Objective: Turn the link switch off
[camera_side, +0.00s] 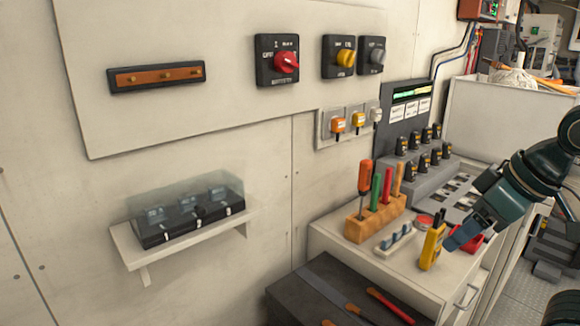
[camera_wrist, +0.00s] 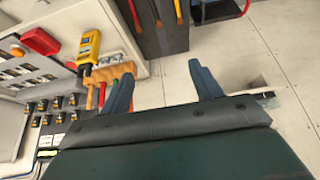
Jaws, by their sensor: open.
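On the wall panel in the side view are three rotary switches: a red-knobbed one (camera_side: 287,62), a yellow-knobbed one (camera_side: 346,57) and a grey-knobbed one (camera_side: 374,56). Their labels are too small to tell for sure which is the link switch. The red handle points right, roughly horizontal; the other two knob positions are unclear. My gripper (camera_side: 464,233) is at the right, low over the cabinet top, well below and to the right of the switches. In the wrist view my gripper (camera_wrist: 161,68) has its fingers apart with nothing between them. No switch shows there.
Below the panel, a shelf (camera_side: 130,251) holds a clear-covered box (camera_side: 190,218). The cabinet top carries a wooden block (camera_side: 373,222) of screwdrivers and a yellow meter (camera_side: 432,247), close to my gripper. Sockets with plugs (camera_side: 348,123) sit under the switches. Wall space before the panel is clear.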

